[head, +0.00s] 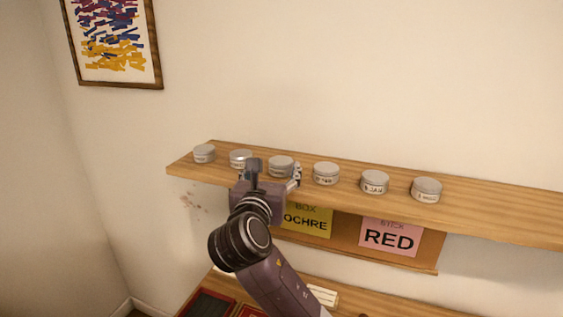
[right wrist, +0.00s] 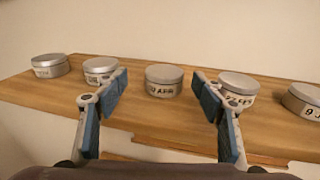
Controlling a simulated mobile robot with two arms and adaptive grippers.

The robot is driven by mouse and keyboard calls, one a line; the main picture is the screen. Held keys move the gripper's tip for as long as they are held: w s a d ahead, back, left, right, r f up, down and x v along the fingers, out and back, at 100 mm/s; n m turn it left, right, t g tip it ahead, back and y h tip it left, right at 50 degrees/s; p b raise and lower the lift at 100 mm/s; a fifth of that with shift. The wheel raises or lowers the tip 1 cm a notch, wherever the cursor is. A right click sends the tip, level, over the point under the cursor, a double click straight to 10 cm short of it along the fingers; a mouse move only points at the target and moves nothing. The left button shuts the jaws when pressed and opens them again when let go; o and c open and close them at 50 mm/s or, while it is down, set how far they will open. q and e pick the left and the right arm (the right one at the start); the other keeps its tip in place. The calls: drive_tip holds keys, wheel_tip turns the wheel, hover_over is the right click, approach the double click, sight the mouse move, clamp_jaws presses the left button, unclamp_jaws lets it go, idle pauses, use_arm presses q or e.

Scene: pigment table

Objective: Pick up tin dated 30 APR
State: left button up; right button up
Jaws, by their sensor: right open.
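Several round grey metal tins with date labels stand in a row on the wooden shelf (head: 480,205). The middle tin (right wrist: 164,82) in the right wrist view has a label that seems to end in APR; its digits are blurred. It appears to be the third tin from the left in the head view (head: 281,166). My right gripper (head: 275,176) is open in front of the shelf, its two blue-padded fingers (right wrist: 162,97) pointing at this tin. The tin shows between the fingers, apart from both. My left gripper is not in view.
Neighbouring tins stand close on both sides, one (right wrist: 101,70) behind the left finger and one (right wrist: 237,86) behind the right. Below the shelf hangs a board with a yellow OCHRE card (head: 307,219) and a pink RED card (head: 390,237). The wall is behind.

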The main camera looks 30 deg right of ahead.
sight(280, 163)
drive_tip(key=shift+w+d, duration=0.3)
drive_tip(key=shift+d, duration=0.15)
drive_tip(key=p+x, duration=0.2)
drive_tip(key=shift+w+d+f, duration=0.1)
drive_tip(key=shift+d, duration=0.3)
drive_tip(key=shift+x, duration=1.05)
drive_tip(key=shift+f, duration=0.15)
drive_tip(key=shift+a, duration=0.1)
drive_tip(key=c, duration=0.8)
use_arm(q)
drive_tip(key=shift+w+d+r, duration=0.15)
drive_tip(key=shift+w+r, duration=0.1)
drive_tip(key=shift+r, duration=0.4)
drive_tip(key=shift+w+d+r, duration=0.15)
drive_tip(key=shift+w+r, duration=0.1)
drive_tip(key=shift+r, duration=0.35)
use_arm(e)
drive_tip(key=c, duration=0.5)
